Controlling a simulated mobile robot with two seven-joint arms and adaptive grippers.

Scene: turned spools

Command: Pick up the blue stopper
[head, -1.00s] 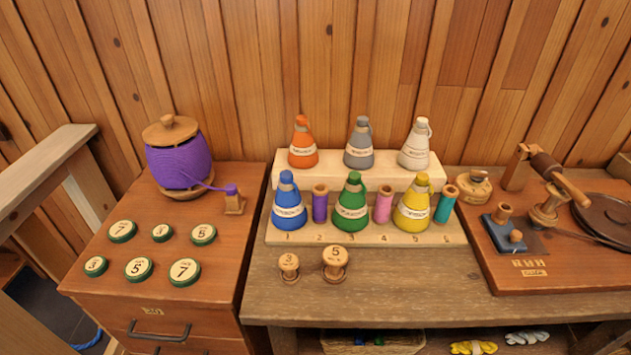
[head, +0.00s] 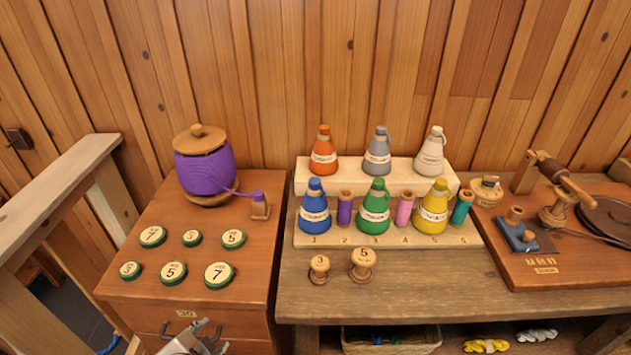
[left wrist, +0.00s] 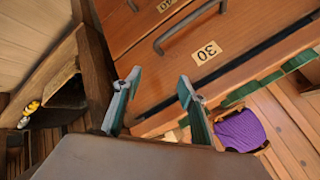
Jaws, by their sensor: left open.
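The blue stopper (head: 315,184) tops a blue cone-shaped bottle (head: 314,217) with a pale label band. The bottle stands upright at the left end of the front rack row, above the number 1. My left gripper (head: 202,334) is at the bottom edge of the head view, in front of the left cabinet, low and well away from the stopper. In the left wrist view its two green-padded fingers (left wrist: 158,77) are apart with nothing between them. A drawer front (left wrist: 180,45) lies beyond them. The stopper is not visible in that view. My right gripper is not in view.
A purple thread spool (head: 205,174) and several numbered green-rimmed discs (head: 173,272) sit on the left cabinet (head: 150,300). A purple reel (head: 345,210) and a green bottle (head: 376,212) stand right of the blue one. Two small wooden spools (head: 319,268) stand in front.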

